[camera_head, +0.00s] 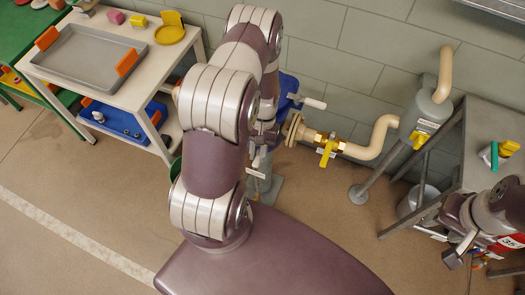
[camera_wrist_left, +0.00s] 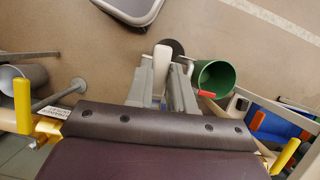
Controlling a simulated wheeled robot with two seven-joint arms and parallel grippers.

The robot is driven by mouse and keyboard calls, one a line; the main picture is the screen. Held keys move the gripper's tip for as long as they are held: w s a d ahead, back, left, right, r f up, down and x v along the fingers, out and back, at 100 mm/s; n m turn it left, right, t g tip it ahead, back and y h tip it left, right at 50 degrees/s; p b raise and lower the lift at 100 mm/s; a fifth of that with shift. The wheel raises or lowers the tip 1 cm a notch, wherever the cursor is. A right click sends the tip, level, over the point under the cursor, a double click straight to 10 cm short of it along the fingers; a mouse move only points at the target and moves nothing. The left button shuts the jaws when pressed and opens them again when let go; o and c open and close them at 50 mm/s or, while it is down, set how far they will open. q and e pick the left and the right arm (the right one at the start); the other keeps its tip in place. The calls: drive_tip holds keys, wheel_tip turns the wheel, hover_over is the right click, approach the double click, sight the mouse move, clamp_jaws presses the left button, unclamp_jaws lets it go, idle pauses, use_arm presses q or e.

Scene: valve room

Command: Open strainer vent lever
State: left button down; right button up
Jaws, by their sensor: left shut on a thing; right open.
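The strainer vent lever is a pale bar (camera_wrist_left: 161,68) between the fingers of my left gripper (camera_wrist_left: 160,88) in the left wrist view. The gripper is shut on it. In the head view the left arm hides most of this gripper and the lever. A blue body with a pale handle (camera_head: 313,103) shows just right of the arm, beside a flanged pipe; I cannot tell whether it belongs to the strainer. My right gripper (camera_head: 461,246) is open at the lower right of the head view, well away from the lever.
A yellow-handled valve (camera_head: 327,151) sits on the cream pipe (camera_head: 372,146) right of the left arm. A bench with a grey tray (camera_head: 88,65) stands at the left. A grey table (camera_head: 493,126) is at the right. A green bucket (camera_wrist_left: 216,76) is near the left gripper.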

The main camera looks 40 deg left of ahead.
use_arm(q)
drive_tip(key=shift+w+a+r+m, duration=0.2)
drive_tip(key=shift+a+m, duration=0.2)
drive_tip(key=shift+m, duration=0.2)
drive_tip(key=c, duration=1)
unclamp_jaws()
drive_tip(key=shift+s+f, duration=0.1)
drive_tip(key=shift+s, duration=0.05)
drive_tip(key=v, duration=0.6)
drive_tip(key=b+v, duration=0.1)
drive_tip(key=v, duration=0.5)
drive_tip(key=shift+d+r+b, duration=0.15)
drive_tip(key=shift+r+b, duration=0.15)
drive_tip(key=shift+r, duration=0.1)
